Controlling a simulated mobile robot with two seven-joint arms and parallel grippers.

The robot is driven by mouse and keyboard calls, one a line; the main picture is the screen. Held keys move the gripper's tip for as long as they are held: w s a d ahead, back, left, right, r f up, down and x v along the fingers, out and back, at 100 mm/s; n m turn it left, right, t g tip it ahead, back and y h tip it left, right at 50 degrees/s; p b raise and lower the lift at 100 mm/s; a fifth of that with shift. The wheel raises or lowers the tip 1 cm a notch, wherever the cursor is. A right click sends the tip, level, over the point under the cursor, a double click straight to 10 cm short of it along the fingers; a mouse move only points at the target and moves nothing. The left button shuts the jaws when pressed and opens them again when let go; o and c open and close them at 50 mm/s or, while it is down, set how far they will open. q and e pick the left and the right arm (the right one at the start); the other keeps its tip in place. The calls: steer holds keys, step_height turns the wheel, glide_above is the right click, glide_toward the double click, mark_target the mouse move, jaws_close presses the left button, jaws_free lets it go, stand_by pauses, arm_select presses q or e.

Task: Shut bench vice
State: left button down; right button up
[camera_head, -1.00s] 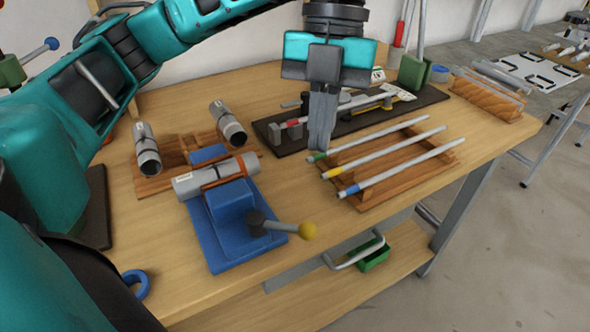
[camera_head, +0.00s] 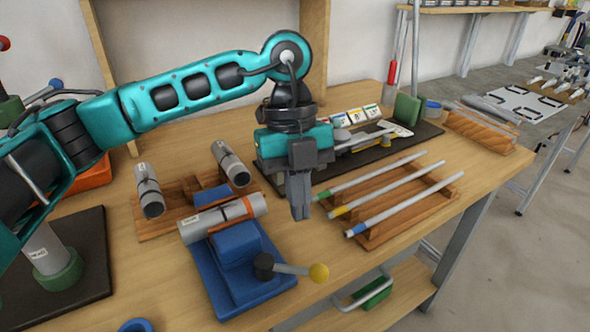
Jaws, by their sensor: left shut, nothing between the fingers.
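The blue bench vice (camera_head: 237,262) stands on the near left part of the bench. A grey cylinder with an orange band (camera_head: 222,217) lies across its top, and I cannot tell how tightly the jaws sit on it. The vice's handle (camera_head: 290,269) points right, with a yellow knob (camera_head: 318,273) at its end. My left gripper (camera_head: 300,213) is shut and empty, pointing down above the bench. It is behind and above the handle, right of the cylinder, and apart from both. My right gripper is not in view.
Two more grey cylinders (camera_head: 149,190) rest in a wooden holder behind the vice. A wooden rack with several rods (camera_head: 392,205) lies right of my gripper. A dark tool mat (camera_head: 350,160) is behind. The bench's front right edge is clear.

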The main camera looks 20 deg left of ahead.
mark_target(291, 270)
arm_select(q)
steer(key=shift+s+d+f, duration=0.75)
steer(key=shift+s, duration=0.15)
steer(key=shift+s+d+f, duration=0.7)
steer(key=shift+s, duration=0.15)
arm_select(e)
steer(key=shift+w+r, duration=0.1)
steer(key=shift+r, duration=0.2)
arm_select(q)
steer(key=shift+s, duration=0.1)
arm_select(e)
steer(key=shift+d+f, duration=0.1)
arm_select(q)
steer(key=shift+s+d+m, duration=0.1)
steer(key=shift+s+m, duration=0.05)
steer(key=shift+m, duration=0.35)
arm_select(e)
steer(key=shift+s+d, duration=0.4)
